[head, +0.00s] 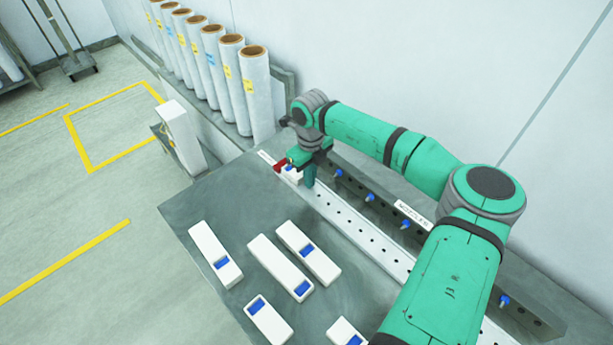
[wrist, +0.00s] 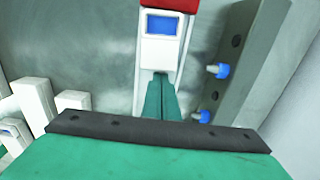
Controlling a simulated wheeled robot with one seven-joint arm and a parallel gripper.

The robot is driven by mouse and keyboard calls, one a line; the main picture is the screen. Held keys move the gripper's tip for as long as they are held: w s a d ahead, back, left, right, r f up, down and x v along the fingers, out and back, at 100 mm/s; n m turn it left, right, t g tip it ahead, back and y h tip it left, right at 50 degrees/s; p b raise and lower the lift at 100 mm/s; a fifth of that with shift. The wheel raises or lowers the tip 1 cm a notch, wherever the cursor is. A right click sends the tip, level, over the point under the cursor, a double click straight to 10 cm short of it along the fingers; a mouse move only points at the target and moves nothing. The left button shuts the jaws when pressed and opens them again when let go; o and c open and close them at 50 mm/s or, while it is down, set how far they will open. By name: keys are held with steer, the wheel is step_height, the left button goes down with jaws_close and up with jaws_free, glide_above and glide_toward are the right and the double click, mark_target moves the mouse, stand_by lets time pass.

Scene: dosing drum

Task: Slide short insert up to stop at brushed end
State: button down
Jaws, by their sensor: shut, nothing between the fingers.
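The short insert (head: 291,174) is a white block with a blue patch, lying in the pale, holed rail (head: 345,228) near its far end. It also shows in the wrist view (wrist: 160,52). A red block (wrist: 170,5), apparently the stop, sits at its far end; it also shows in the head view (head: 280,166). The insert and red block look touching or nearly so. My gripper (wrist: 160,80) is shut and empty, its teal fingers over the rail at the insert's near end. I cannot tell whether the fingertips touch it.
Several loose white blocks with blue patches (head: 280,267) lie on the grey table (head: 190,205). A dark bar with blue-tipped pins (wrist: 238,70) runs along the rail's right side. White rolls (head: 257,95) stand behind the far end. The rail's near stretch looks clear.

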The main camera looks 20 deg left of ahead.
steer(key=d, duration=0.1)
steer(key=s+d, duration=0.1)
steer(key=shift+d+r, duration=0.2)
steer(key=shift+d, duration=0.15)
step_height(320, 180, up, 10)
steer(key=shift+s+f, duration=0.15)
